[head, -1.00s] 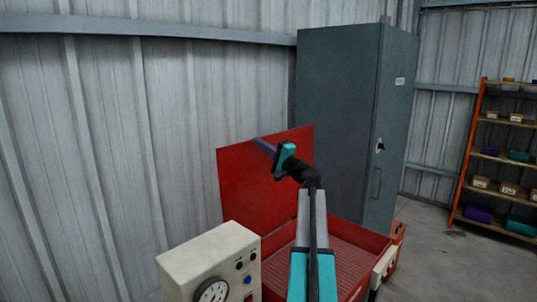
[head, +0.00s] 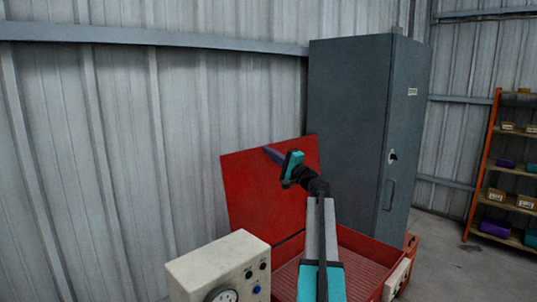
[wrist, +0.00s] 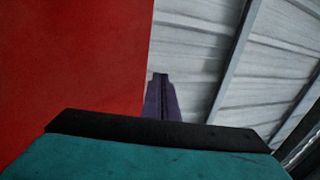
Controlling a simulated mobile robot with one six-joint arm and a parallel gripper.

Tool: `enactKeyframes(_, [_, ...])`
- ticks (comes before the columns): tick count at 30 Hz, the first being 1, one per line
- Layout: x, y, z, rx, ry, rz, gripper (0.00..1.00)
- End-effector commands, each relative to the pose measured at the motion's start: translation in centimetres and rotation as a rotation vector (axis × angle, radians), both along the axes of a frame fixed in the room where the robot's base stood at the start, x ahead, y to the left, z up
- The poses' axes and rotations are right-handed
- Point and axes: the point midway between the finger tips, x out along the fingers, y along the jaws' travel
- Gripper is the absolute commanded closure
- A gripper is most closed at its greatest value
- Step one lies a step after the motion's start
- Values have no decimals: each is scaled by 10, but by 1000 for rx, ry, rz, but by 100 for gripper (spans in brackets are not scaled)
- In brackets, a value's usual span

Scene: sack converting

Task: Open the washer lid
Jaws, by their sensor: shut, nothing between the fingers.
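The red washer (head: 368,243) stands below my arm, an open tub with a ribbed floor. Its red lid (head: 262,190) stands raised at the back, leaning toward the corrugated wall. My gripper (head: 270,153) is shut and empty, its purple fingers at the lid's upper edge in the head view. In the wrist view the shut fingers (wrist: 161,95) lie beside the edge of the red lid (wrist: 75,60). I cannot tell whether they touch it. My arm hides part of the tub.
A cream control box (head: 222,262) with a dial and buttons stands at the front left of the washer. A tall grey cabinet (head: 350,120) stands close behind it. An orange shelf rack (head: 512,170) with boxes is at the right, with clear floor before it.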

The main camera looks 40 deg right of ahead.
Motion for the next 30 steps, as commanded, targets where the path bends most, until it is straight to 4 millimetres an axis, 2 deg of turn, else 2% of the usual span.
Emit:
enactKeyframes(8, [-25, 3, 4, -2, -1, 2, 100])
enactKeyframes(21, [-94, 5, 16, -1, -1, 2, 100])
enactKeyframes(30, [-117, 5, 22, 0, 0, 4, 100])
